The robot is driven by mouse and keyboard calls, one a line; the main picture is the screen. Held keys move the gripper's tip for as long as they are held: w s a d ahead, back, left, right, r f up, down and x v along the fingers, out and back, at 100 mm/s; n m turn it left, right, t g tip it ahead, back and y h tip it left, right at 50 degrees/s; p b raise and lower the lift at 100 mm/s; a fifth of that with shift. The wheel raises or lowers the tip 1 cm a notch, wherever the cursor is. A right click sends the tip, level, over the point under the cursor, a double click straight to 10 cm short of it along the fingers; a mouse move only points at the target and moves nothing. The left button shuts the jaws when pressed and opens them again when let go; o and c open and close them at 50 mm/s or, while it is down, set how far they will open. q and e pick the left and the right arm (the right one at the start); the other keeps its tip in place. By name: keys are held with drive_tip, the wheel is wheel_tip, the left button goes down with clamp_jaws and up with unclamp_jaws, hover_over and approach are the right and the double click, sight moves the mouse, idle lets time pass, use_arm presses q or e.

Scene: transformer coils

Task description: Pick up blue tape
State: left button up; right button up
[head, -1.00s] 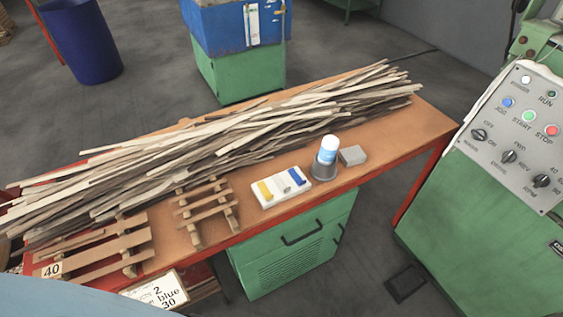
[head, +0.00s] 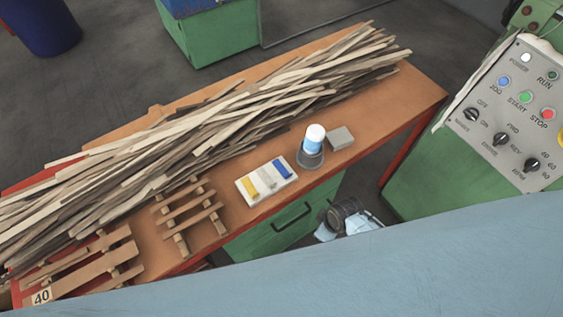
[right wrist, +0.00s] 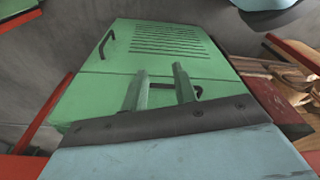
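The blue tape (head: 282,168) is a small blue piece in the right slot of a white tray (head: 254,199) on the workbench. A white piece and a yellow piece lie to its left in the same tray. My right gripper (right wrist: 161,70) shows in the right wrist view with its two fingers apart and nothing between them. It faces the green cabinet (right wrist: 155,50) under the bench and is away from the tape. My left gripper is in neither current view.
A blue-and-white can (head: 314,137) stands in a grey holder (head: 310,159) right of the tray, with a grey block (head: 341,138) beside it. Long wooden strips (head: 240,105) cover the bench's back, and small pallets (head: 190,212) stand left. A control panel (head: 510,110) is at right.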

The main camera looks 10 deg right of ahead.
drive_tip(key=w+a+r+n+g+p, duration=0.15)
drive_tip(key=w+r+n, duration=0.35)
drive_tip(key=r, duration=0.5)
drive_tip(key=w+a+r+n+p, duration=0.1)
drive_tip(key=w+a+r+n, duration=0.25)
drive_tip(key=r, duration=0.55)
drive_tip(key=w+a+r+n+g+p, duration=0.1)
drive_tip(key=w+r+n+p, duration=0.1)
drive_tip(key=w+r+n, duration=0.6)
drive_tip(key=m+b, duration=0.1)
drive_tip(key=m, duration=0.1)
hover_over(291, 174)
drive_tip(key=shift+t, duration=0.25)
drive_tip(key=f, duration=0.5)
drive_tip(key=shift+w+d+f, duration=0.1)
drive_tip(key=shift+w+d, duration=0.05)
drive_tip(key=shift+w, duration=0.1)
drive_tip(key=shift+s+a+f, duration=0.15)
drive_tip(key=shift+f, duration=1.25)
drive_tip(key=shift+s+a+f, duration=0.1)
drive_tip(key=shift+f, duration=1.25)
clamp_jaws()
